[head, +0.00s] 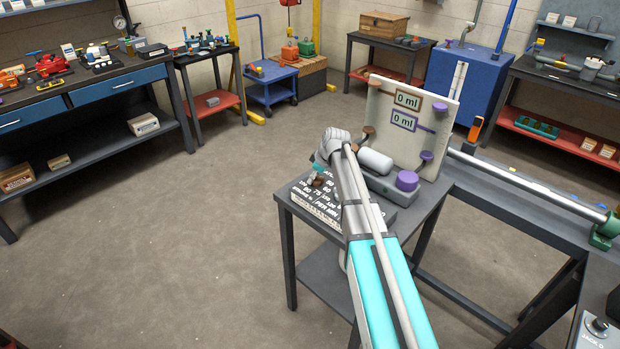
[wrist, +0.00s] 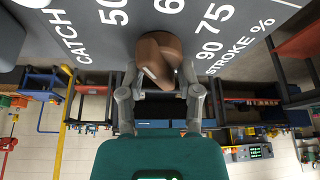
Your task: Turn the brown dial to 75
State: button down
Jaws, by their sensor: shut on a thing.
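The brown dial (wrist: 158,52) sits on a dark panel (wrist: 105,42) with white lettering. In the wrist view, the numbers 50, 75 and 90 and the words "STROKE %" and "CATCH" show around it; another number starting with 6 is partly hidden. My gripper (wrist: 160,80) is shut on the dial, with one finger on each side of it. I cannot tell for sure which number the dial's ridge points at. In the head view, my gripper (head: 318,172) is at the left part of the panel (head: 318,205), and my arm hides part of the panel.
The panel is on a dark table (head: 420,222). Behind it stands a white board (head: 432,110) with two "0 ml" displays, brown knobs and a purple knob (head: 407,180). A long metal rod (head: 520,182) runs to the right. The floor to the left is clear.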

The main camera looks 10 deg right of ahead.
jog(key=c, duration=1.3)
grip_release()
jog(key=shift+s+d, duration=0.55)
jog(key=shift+s, duration=0.05)
jog(key=shift+c, duration=0.2)
jog(key=shift+w+a, duration=0.1)
jog(key=shift+w, duration=0.05)
jog(key=o, duration=1.1)
jog(key=shift+r, duration=0.1)
jog(key=shift+o, duration=0.2)
jog(key=shift+a, duration=0.1)
